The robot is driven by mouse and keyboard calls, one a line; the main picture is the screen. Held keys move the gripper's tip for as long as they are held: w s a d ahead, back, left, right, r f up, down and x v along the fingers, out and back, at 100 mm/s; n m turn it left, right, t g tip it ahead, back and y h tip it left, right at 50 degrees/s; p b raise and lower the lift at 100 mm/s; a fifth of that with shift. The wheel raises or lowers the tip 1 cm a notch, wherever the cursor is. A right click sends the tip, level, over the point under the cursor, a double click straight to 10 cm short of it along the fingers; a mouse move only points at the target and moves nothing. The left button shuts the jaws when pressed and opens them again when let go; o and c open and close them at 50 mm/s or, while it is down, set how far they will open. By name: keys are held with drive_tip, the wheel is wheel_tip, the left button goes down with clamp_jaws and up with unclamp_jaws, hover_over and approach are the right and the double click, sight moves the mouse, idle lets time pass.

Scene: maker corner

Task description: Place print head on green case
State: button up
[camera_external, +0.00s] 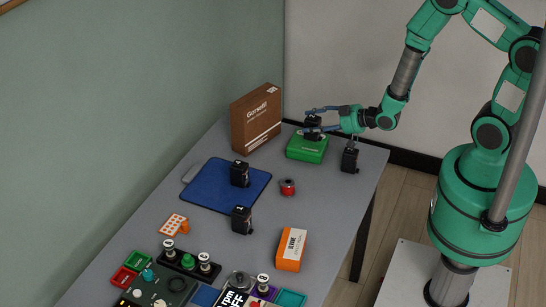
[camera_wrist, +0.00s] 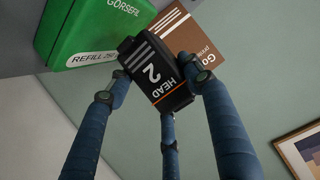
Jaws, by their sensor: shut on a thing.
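My gripper (camera_external: 318,120) has blue fingers, which also show in the wrist view (camera_wrist: 160,88). It is shut on a black print head (camera_wrist: 157,78) marked "HEAD 2" with an orange stripe; the same print head shows in the external view (camera_external: 312,134). The green case (camera_external: 305,150) lies near the far end of the table. The held print head is over or at the case's top in the external view; whether they touch I cannot tell. In the wrist view the green case (camera_wrist: 85,28) is at the upper left, beside the head.
A red-topped item (camera_external: 287,187) and orange-white box (camera_external: 291,250) lie nearer.

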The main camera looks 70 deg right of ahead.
sight(312, 134)
idle(0.3)
drive_tip(key=shift+f+b, duration=0.4)
drive_tip(key=shift+f, duration=1.45)
drive_tip(key=shift+f, duration=0.15)
drive_tip(key=o, duration=1)
drive_tip(key=shift+o, duration=0.3)
drive_tip(key=p+v, duration=0.2)
drive_tip(key=v, duration=1)
drive_tip(key=shift+s, duration=0.1)
